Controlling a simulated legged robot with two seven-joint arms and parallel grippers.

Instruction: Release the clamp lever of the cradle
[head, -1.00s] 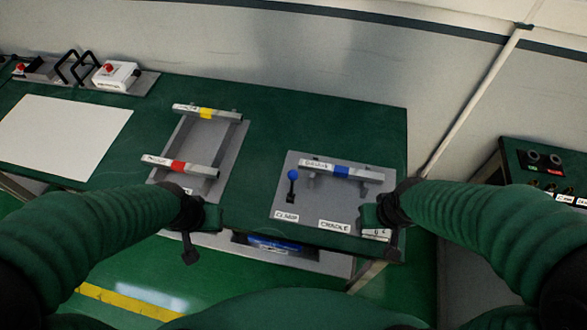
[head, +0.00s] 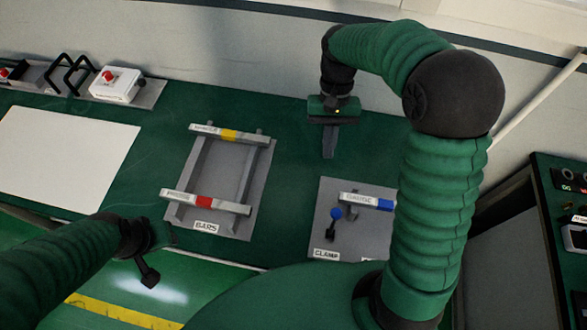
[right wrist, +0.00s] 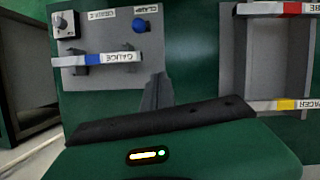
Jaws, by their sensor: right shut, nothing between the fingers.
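The clamp lever (head: 336,214), a dark stem with a blue ball knob, stands on the grey cradle plate (head: 328,188) above the CLAMP label. The knob also shows in the right wrist view (right wrist: 139,25), upside down. A grey bar with a blue band (head: 358,199) lies on the cradle beside the lever. My right gripper (head: 330,155) is shut and empty, pointing down over the table behind the cradle, apart from the lever. My right arm hides the cradle's right part in the head view. My left gripper (head: 150,278) hangs at the front edge; its jaws are unclear.
A rack (head: 255,203) with red-banded and yellow-banded bars stands left of the cradle. A small box with a knob (right wrist: 65,25) sits at the cradle's corner. A white sheet (head: 65,147) and a red-button box (head: 115,88) are further left. Green table is bare behind the cradle.

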